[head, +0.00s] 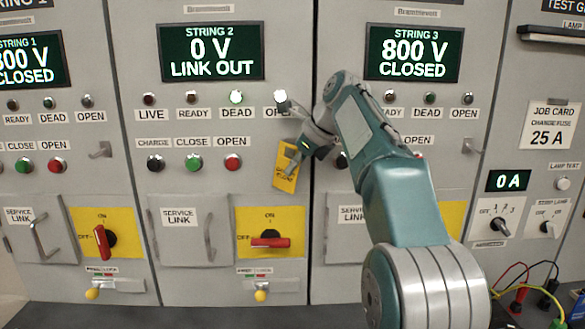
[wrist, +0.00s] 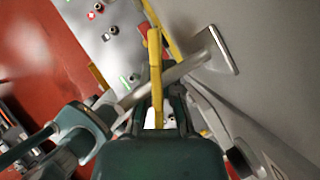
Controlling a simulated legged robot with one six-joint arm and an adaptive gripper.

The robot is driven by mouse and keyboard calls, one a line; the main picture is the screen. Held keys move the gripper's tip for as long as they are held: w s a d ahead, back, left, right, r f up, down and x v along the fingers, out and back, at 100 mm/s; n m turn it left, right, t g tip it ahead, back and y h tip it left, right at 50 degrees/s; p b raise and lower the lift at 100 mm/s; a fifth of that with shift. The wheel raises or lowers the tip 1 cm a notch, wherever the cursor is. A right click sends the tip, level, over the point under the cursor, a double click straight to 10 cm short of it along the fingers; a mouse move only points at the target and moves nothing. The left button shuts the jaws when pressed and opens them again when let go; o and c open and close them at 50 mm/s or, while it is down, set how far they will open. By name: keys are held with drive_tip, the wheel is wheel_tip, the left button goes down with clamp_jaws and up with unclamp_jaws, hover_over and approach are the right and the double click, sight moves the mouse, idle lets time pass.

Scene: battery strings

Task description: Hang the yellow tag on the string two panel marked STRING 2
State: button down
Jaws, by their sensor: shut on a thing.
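The STRING 2 panel (head: 240,115) is in the middle of the head view, its display (head: 211,52) reading 0 V, LINK OUT. My gripper (head: 300,150) is at this panel's right side, shut on the yellow tag (head: 285,172), which hangs slightly tilted against the grey front. In the wrist view the tag (wrist: 155,75) is seen nearly edge-on between the fingers (wrist: 155,122). A grey metal hook bar (wrist: 185,70) on a square plate crosses right at the tag. I cannot tell whether the tag's hole is around the bar. The gripper hides this hook in the head view.
Similar hooks show on the STRING 1 panel (head: 100,150) and STRING 3 panel (head: 474,146). Below the tag is a red rotary switch (head: 270,242) on a yellow plate. A service link door (head: 190,230) with a handle is left of it. Push buttons (head: 232,163) sit left of the tag.

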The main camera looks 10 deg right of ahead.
idle(0.3)
drive_tip(key=c, duration=0.7)
unclamp_jaws()
drive_tip(key=shift+v, duration=3.6)
drive_tip(key=s+a+f+n+h, duration=0.1)
drive_tip(key=s+a+f+n, duration=0.15)
drive_tip(key=s+n, duration=0.45)
drive_tip(key=s+f+n+h, duration=0.1)
drive_tip(key=s+f+n, duration=0.5)
drive_tip(key=s+f, duration=0.2)
drive_tip(key=s+f+n+h, duration=0.1)
drive_tip(key=s+f+n, duration=0.5)
drive_tip(key=s+f, duration=0.2)
drive_tip(key=s+a+f+n+t+h, duration=0.1)
drive_tip(key=s+f+n+h, duration=0.1)
drive_tip(key=s+f+n, duration=0.5)
drive_tip(key=shift+s+a+f, duration=0.15)
drive_tip(key=shift+s+f, duration=0.6)
drive_tip(key=shift+s, duration=0.15)
